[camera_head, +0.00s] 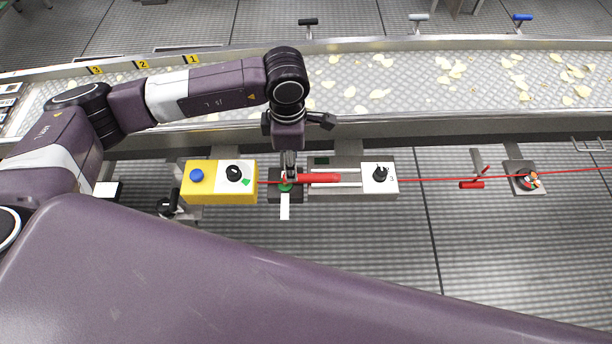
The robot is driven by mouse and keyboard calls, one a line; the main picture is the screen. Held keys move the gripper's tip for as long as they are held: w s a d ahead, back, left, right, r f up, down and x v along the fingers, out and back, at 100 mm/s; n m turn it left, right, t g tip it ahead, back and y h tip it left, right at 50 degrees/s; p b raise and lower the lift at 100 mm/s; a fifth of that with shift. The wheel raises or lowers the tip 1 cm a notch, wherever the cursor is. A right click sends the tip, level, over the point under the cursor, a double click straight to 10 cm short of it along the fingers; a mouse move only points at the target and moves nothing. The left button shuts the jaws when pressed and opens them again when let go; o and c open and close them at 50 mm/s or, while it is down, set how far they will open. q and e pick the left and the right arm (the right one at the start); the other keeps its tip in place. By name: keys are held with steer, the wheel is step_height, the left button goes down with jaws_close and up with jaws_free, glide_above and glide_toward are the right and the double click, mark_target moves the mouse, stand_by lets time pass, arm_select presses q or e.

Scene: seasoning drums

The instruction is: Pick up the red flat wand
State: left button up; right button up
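A red, bar-like piece (319,178), which looks like the red flat wand, lies level in front of the grey control panel, below the conveyor's near rail. My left gripper (288,176) points down at the left end of this red piece. Its fingertips are narrow and close together in this view, and they overlap or touch that end. I cannot tell whether they grip it. My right gripper is not in view.
A yellow box (216,187) with a blue button and black knob is left of the gripper. A red cord (430,180) runs right past a red-handled lever (472,185) and a small knob plate (525,178). The conveyor (400,85) carries scattered chips.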

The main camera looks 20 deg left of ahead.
mark_target(312, 178)
arm_select(q)
steer(key=f+p, duration=0.1)
steer(key=f, duration=0.3)
steer(key=f+p, duration=0.1)
steer(key=f, duration=0.1)
steer(key=shift+w+d+f+p, duration=0.2)
steer(key=shift+w+f+p, duration=0.15)
steer(key=shift+w+f, duration=0.05)
steer(key=shift+f, duration=0.25)
steer(key=shift+c, duration=0.6)
steer(key=c, duration=0.5)
jaws_close()
